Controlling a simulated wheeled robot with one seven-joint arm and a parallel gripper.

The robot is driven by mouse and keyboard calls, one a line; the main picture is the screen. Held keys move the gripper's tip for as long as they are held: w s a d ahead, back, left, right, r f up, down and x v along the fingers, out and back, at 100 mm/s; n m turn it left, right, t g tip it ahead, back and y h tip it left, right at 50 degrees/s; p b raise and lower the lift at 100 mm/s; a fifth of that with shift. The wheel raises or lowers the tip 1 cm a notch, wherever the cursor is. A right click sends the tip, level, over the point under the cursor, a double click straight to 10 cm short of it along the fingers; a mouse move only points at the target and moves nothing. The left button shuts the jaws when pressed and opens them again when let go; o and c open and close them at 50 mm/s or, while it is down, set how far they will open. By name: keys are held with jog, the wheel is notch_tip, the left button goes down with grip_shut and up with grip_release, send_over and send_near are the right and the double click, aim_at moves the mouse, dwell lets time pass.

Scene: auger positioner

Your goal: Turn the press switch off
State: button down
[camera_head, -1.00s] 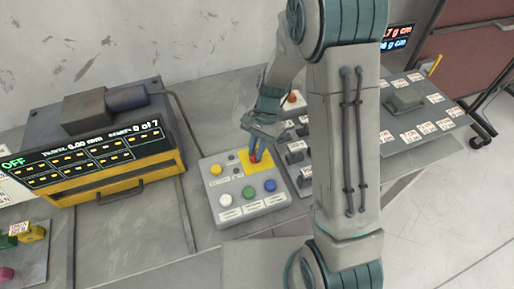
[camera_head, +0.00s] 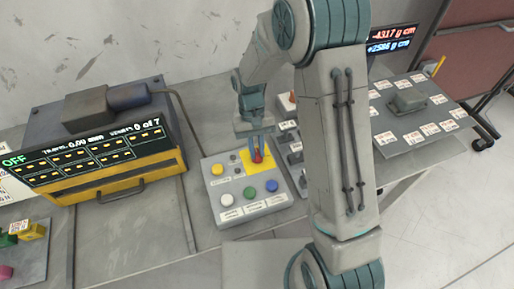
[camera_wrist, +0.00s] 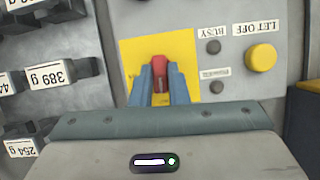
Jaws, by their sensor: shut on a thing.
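The press switch is a red lever (camera_wrist: 159,67) on a yellow plate (camera_wrist: 135,50) of a grey control box. In the head view the red lever (camera_head: 258,157) sits on the yellow plate (camera_head: 253,168) at the box's upper right. My gripper (camera_wrist: 160,85) is shut on the red lever, with a blue finger on each side of it. In the head view my gripper (camera_head: 257,150) reaches down to the lever from above. The fingers hide the lever's lower part. The display (camera_head: 95,155) at left reads OFF, travel 0.00 mm, and 0 of 7.
The box also carries a yellow button (camera_head: 217,170) and green, blue and white buttons along its front. Labelled weights (camera_wrist: 48,76) stand close beside the box. A plate with labels (camera_head: 420,125) lies at the right. Bare bench (camera_head: 130,230) is left of the box.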

jog(key=shift+n, duration=0.5)
jog(key=c, duration=1.4)
grip_release()
jog(key=shift+r, duration=0.1)
jog(key=v, duration=1.3)
jog(key=shift+a+r+b, duration=0.25)
jog(key=shift+r+b, duration=0.1)
jog(key=shift+b, duration=0.1)
jog(key=shift+w, duration=0.1)
jog(key=s+d+r+m+t, duration=0.1)
jog(key=s+d+r+t, duration=0.1)
jog(key=s+d, duration=0.4)
jog(key=s+d+r+m+t+y, duration=0.1)
jog(key=s+d+t, duration=0.4)
jog(key=s, duration=0.7)
notch_tip(320, 180, up, 2)
jog(key=d+m, duration=0.1)
jog(key=d, duration=0.1)
jog(key=shift+s+d+r, duration=0.25)
jog(key=shift+d, duration=0.05)
